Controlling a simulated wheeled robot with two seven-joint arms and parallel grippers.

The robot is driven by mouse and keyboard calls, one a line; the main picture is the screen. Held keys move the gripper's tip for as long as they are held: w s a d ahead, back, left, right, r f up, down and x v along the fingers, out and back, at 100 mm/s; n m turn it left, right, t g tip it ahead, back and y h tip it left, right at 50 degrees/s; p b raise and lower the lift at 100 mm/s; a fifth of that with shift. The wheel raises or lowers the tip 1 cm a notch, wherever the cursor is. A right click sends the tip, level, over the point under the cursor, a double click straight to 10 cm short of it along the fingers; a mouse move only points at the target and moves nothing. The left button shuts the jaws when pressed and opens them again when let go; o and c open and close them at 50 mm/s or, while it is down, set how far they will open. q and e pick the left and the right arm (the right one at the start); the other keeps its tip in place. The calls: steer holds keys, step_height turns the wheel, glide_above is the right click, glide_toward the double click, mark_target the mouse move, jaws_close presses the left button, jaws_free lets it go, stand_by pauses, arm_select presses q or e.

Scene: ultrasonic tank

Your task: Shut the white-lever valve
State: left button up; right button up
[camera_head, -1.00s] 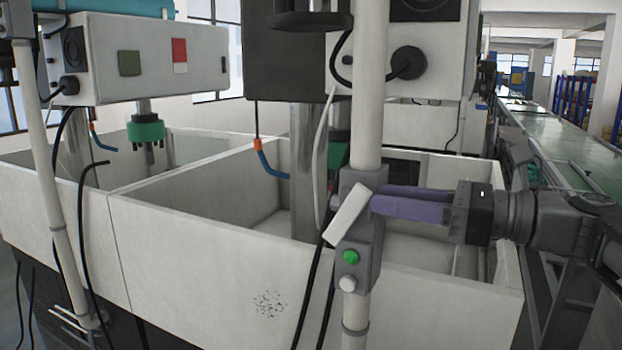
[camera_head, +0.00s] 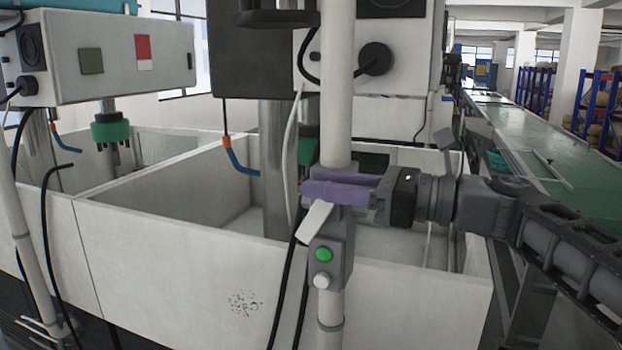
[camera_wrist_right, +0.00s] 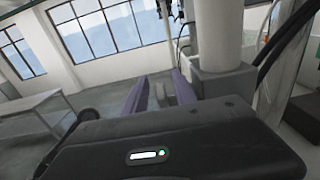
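The white lever (camera_head: 315,223) sits on the grey valve body (camera_head: 332,251), which is fixed to an upright white pipe (camera_head: 338,90). The lever is tilted, its lower end pointing down-left, and its upper end is hidden by a purple finger. My right gripper (camera_head: 308,184) reaches in from the right, its fingers across the top of the valve body just above the visible lever. In the right wrist view its two fingers (camera_wrist_right: 161,90) are apart, beside the pipe. I cannot tell whether a finger touches the lever. My left gripper is not in view.
Green and white buttons (camera_head: 323,254) sit on the valve body's front. A white-walled tank (camera_head: 180,260) stands behind the pipe. Black cables hang just left of the valve. A green-topped conveyor (camera_head: 545,140) runs along the right.

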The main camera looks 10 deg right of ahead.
steer(key=shift+x, duration=1.3)
jaws_close()
